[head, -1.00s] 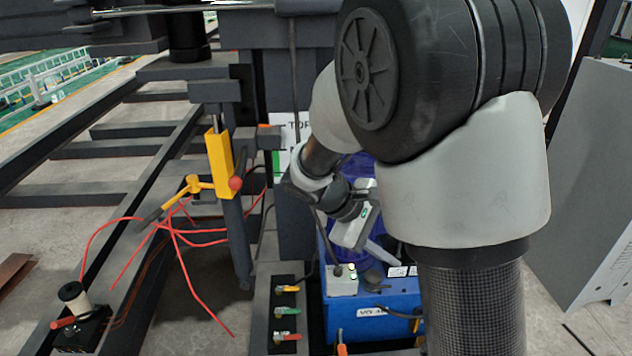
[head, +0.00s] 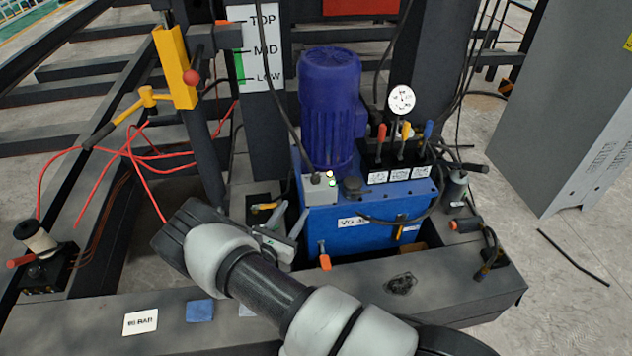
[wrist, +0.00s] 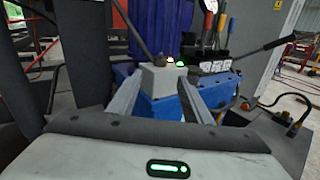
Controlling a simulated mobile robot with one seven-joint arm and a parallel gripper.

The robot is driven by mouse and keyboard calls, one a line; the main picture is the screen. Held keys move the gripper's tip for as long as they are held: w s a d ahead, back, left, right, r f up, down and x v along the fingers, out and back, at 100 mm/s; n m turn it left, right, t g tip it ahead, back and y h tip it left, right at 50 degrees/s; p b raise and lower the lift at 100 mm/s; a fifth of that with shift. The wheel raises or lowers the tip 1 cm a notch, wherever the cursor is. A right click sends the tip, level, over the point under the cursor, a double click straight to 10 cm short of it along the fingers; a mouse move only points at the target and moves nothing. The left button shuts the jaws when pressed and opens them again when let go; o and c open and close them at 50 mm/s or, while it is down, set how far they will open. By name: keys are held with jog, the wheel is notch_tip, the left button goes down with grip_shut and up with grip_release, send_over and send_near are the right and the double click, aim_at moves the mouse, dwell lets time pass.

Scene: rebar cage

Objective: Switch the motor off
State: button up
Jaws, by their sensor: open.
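The blue-purple motor (head: 330,110) stands upright on the blue power unit tank (head: 350,232). A small grey switch box (head: 320,192) sits on the tank's front left corner, at the motor's foot, with a cable into its top and a small lit light and buttons. In the wrist view the grey box (wrist: 160,82) lies ahead between my two fingers, with a dark reddish button (wrist: 167,60) and a pale greenish one beside it. My gripper (head: 290,220) is open and empty, just in front of and left of the box. I see no contact.
Red, yellow and blue levers (head: 404,140) and a round gauge (head: 401,99) stand right of the motor. An orange-handled valve (head: 324,258) is in front of the tank. A grey cabinet (head: 570,110) is at right.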

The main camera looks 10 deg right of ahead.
aim_at(314, 180)
jog(key=b+x, duration=0.3)
jog(key=x, duration=1.4)
jog(key=shift+d+b, duration=0.1)
jog(key=shift+b, duration=0.2)
jog(key=c, duration=1)
jog(key=shift+r, duration=0.1)
jog(key=shift+c, duration=0.2)
